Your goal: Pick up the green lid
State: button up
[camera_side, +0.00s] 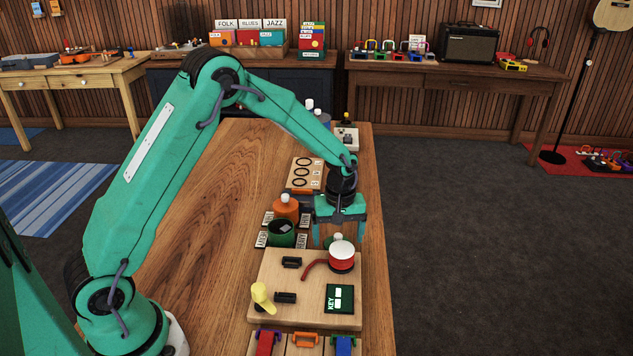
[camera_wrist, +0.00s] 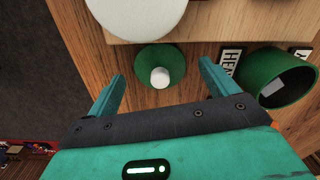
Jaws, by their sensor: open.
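The green lid (camera_wrist: 145,58) is a round disc with a white knob (camera_wrist: 160,77). It lies on the wooden table between my fingers as the wrist view shows it. In the side view, the lid (camera_side: 328,241) is mostly hidden behind the red and white round thing. My gripper (camera_wrist: 161,69) is open and empty, pointing down above the lid; in the side view my gripper (camera_side: 340,236) hangs just behind the red and white thing. I cannot tell the exact height gap. An open green jar (camera_wrist: 272,84) stands beside the lid, with something pale inside.
The red and white round thing (camera_side: 342,262) sits on a wooden board (camera_side: 270,312) close in front of the lid. An orange jar (camera_side: 287,209) with a white knob and several label cards (camera_side: 261,239) stand left of my gripper. The table's left side is clear.

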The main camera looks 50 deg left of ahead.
aim_at(338, 235)
jog(key=shift+f, duration=0.35)
jog(key=c, duration=1.1)
jog(key=shift+o, duration=0.2)
jog(key=shift+r, duration=5.05)
jog(key=s+a+r, duration=0.2)
jog(key=s+a, duration=0.7)
jog(key=a, duration=0.1)
jog(key=shift+s+a, duration=0.15)
jog(key=shift+s, duration=0.1)
